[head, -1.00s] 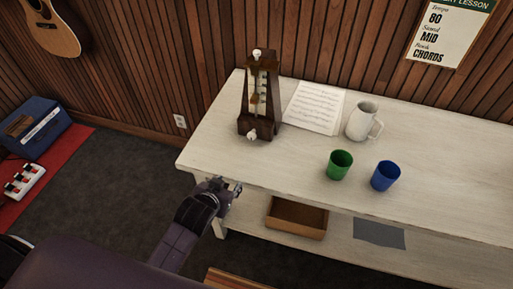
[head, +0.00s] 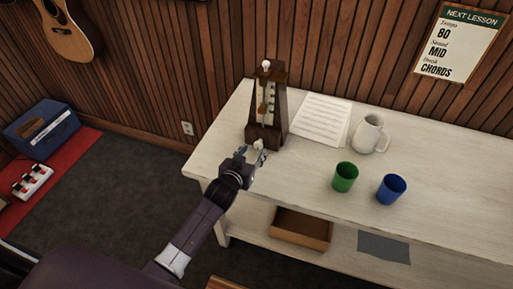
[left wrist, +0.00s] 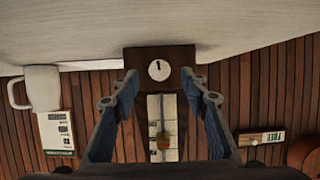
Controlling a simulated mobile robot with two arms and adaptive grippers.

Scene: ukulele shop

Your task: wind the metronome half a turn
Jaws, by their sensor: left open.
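The metronome (head: 267,108) is a dark wooden pyramid with a pale scale and a pendulum, upright at the left end of the white table. Its pale winding key (head: 258,145) sits low on its front; in the left wrist view the key (left wrist: 159,70) is a round white knob with a small dark mark near its top edge. My left gripper (head: 252,155) is open right in front of the key. In the left wrist view its two fingers (left wrist: 160,88) stand on either side of the knob, apart from it. My right gripper is not in view.
Sheet music (head: 321,118), a white jug (head: 369,134), a green cup (head: 345,177) and a blue cup (head: 391,189) stand right of the metronome on the white table (head: 300,160). A wooden box (head: 301,229) and a grey sheet (head: 384,247) are on the lower shelf.

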